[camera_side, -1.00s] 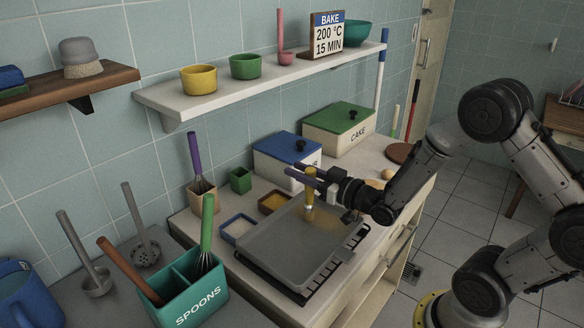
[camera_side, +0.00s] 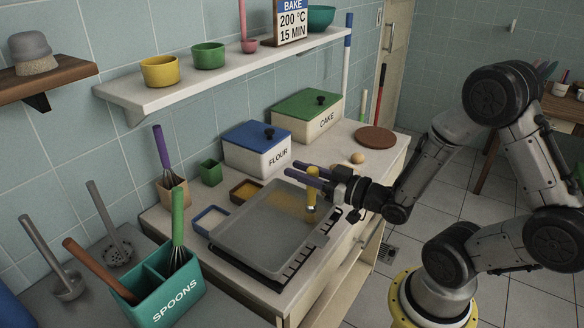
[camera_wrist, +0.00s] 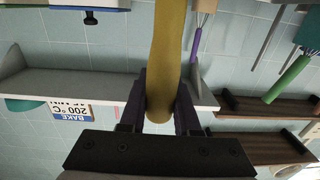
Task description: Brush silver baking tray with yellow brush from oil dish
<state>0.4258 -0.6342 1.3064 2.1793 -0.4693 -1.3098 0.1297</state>
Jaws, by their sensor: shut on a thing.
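My gripper (camera_side: 300,172), with purple fingers, is shut on the yellow brush (camera_side: 311,203) and holds it roughly upright. In the wrist view the yellow handle (camera_wrist: 168,60) sits between the fingers (camera_wrist: 160,105). The brush's lower end is at the right part of the silver baking tray (camera_side: 250,240); I cannot tell whether it touches. A yellowish oil smear (camera_side: 288,207) shows on the tray's far right part, left of the brush. The oil dish (camera_side: 246,190), with amber content, stands behind the tray.
A blue-rimmed dish (camera_side: 210,219) stands left of the tray. A small green pot (camera_side: 209,171), the FLOUR box (camera_side: 257,152) and the CAKE box (camera_side: 307,118) stand behind. The teal SPOONS holder (camera_side: 165,290) is at front left. The shelf (camera_side: 225,68) hangs above.

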